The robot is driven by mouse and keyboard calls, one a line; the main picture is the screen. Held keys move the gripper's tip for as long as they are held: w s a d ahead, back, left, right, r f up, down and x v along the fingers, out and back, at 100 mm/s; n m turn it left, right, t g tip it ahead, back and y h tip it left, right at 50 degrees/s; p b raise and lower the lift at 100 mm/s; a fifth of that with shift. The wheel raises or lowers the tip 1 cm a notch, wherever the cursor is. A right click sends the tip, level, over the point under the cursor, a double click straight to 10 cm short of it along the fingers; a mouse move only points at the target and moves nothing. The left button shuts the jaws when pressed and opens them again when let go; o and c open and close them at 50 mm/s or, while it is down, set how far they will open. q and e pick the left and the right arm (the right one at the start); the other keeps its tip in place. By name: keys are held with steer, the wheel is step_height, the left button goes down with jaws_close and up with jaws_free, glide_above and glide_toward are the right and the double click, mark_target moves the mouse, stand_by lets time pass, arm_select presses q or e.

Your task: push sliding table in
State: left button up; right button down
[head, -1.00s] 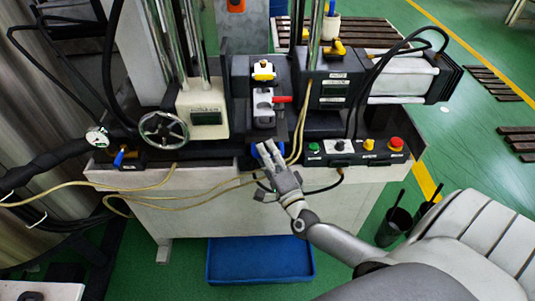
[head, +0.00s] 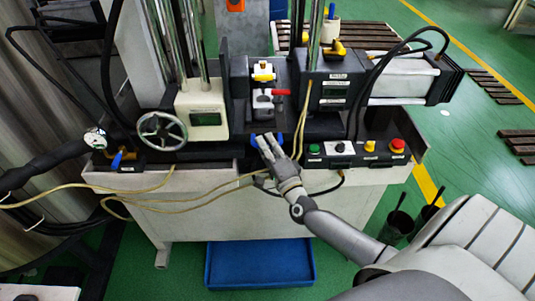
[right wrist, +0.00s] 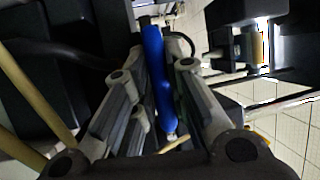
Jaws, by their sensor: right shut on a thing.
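The sliding table (head: 246,113) is a dark plate in the middle of the machine in the head view. It carries a white and grey block with a red lever (head: 281,92) and a yellow part. A blue handle (head: 256,140) is at its front edge. My right gripper (head: 268,143) is on this handle. In the right wrist view the blue handle (right wrist: 158,75) lies between the two fingers, which are shut on it. Part of the handle is hidden by the fingers. My left gripper is not in view.
A handwheel (head: 162,134) is left of the table. A control panel with a red button (head: 397,145) is to its right. Yellow cables (head: 170,205) hang across the machine's front. A blue tray (head: 260,264) lies on the floor below.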

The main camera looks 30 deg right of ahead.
steer(key=shift+d+r, duration=0.1)
steer(key=shift+r, duration=0.1)
steer(key=c, duration=1.7)
jaws_free()
steer(key=shift+w, duration=0.1)
steer(key=shift+o, duration=1.2)
steer(key=shift+w+f, duration=0.15)
steer(key=shift+f, duration=0.05)
steer(key=v, duration=1.2)
steer(key=shift+r, duration=0.1)
